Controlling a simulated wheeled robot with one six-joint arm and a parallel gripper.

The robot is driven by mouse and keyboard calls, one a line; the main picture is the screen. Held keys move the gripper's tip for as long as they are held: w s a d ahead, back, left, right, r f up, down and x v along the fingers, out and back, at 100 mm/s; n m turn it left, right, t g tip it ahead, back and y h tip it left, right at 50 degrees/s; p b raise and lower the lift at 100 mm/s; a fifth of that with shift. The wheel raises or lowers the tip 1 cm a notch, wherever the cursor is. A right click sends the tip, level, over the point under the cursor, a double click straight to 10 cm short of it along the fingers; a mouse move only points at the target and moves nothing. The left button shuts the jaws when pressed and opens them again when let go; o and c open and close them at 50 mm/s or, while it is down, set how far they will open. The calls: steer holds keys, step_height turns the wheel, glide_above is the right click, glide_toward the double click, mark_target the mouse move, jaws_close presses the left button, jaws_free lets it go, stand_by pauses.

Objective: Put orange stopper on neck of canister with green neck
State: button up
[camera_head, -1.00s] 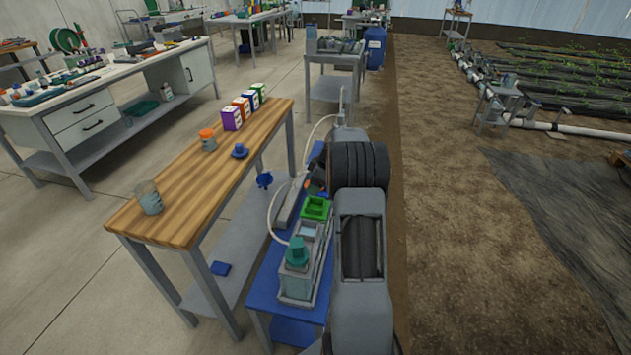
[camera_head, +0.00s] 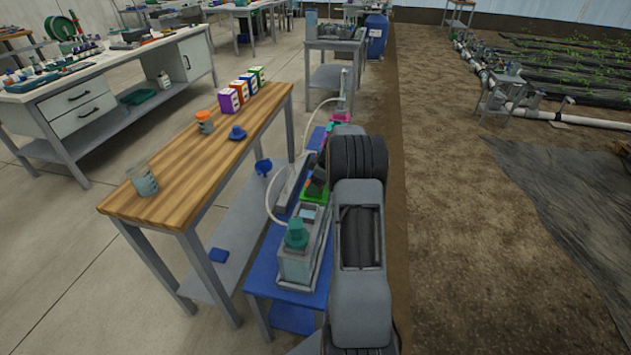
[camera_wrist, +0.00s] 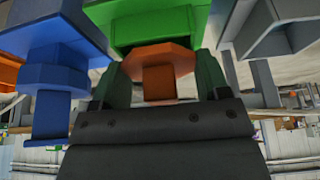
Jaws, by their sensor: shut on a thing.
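The orange stopper (camera_wrist: 160,60) is between the fingers of my gripper (camera_wrist: 160,88) in the wrist view, with its wide flange away from the palm. The canister's green neck (camera_wrist: 155,22) is right beyond the flange and lines up with it; I cannot tell whether the stopper is seated or only close. In the head view the green neck (camera_head: 314,196) shows on the blue bench beside my arm, partly covered by my dark gripper (camera_head: 318,180). The stopper is hardly visible there.
Beside the green neck, the wrist view shows a blue stopper (camera_wrist: 50,78) under a blue block (camera_wrist: 62,25), and a grey frame (camera_wrist: 265,30). A teal cap (camera_head: 296,233) stands on the near grey unit. A wooden table (camera_head: 185,175) holds jars and boxes to the left.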

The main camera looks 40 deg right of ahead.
steer(key=o, duration=1)
steer(key=p+v, duration=0.1)
steer(key=v, duration=1.3)
